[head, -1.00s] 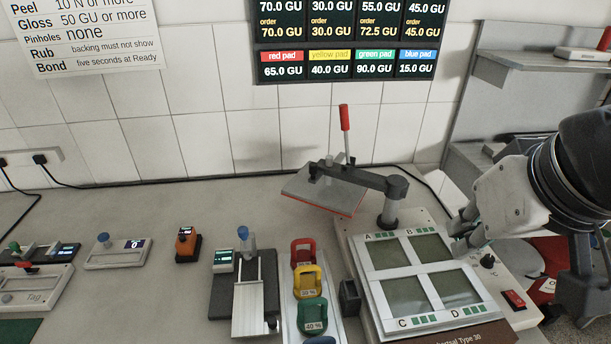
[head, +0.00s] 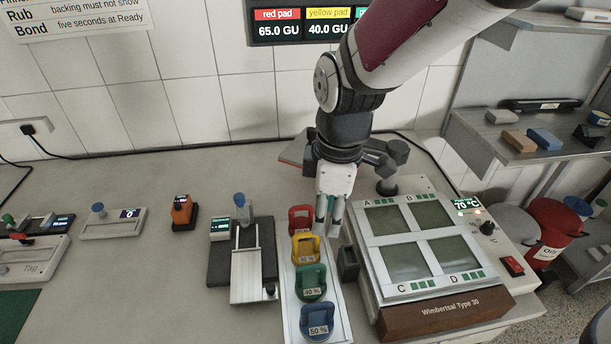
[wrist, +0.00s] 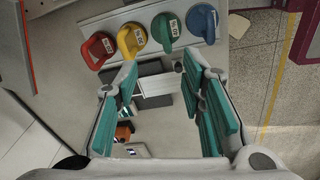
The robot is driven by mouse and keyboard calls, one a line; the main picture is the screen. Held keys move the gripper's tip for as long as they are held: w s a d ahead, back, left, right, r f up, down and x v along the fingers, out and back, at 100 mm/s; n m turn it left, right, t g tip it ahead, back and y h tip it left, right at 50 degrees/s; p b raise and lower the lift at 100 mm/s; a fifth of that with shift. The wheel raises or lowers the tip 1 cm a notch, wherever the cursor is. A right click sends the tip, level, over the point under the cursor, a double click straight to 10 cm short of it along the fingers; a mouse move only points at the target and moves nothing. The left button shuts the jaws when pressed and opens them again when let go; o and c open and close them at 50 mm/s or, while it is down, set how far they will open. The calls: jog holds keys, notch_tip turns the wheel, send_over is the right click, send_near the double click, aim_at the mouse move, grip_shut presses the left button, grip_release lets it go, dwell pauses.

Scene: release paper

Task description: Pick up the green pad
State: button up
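The green pad (head: 312,283) stands with its handle up on a pale tray (head: 290,318), between the yellow pad (head: 304,247) and the blue pad (head: 318,321). The red pad (head: 301,219) is at the tray's far end. The green pad also shows in the wrist view (wrist: 165,30), beyond my fingertips. My gripper (head: 328,226) hangs above the tray's right side, near the red and yellow pads. In the wrist view my gripper (wrist: 160,70) is open, with nothing between its green-lined fingers. It is apart from the green pad.
A press with four framed plates (head: 420,250) stands right of the tray, with a small dark block (head: 347,263) between them. A slide device (head: 245,265) is on the left. An orange device (head: 182,212) sits farther left. Bare bench lies around these.

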aim_at(311, 265)
jog(key=a+f+n, duration=0.1)
jog(key=f, duration=0.3)
jog(key=f+n, duration=0.1)
jog(key=f, duration=0.3)
jog(key=a+f+n, duration=0.1)
jog(key=f, duration=0.4)
jog(key=shift+w+a+g+h, duration=0.3)
jog(key=shift+s+f, duration=0.2)
jog(key=shift+f, duration=2.45)
grip_shut()
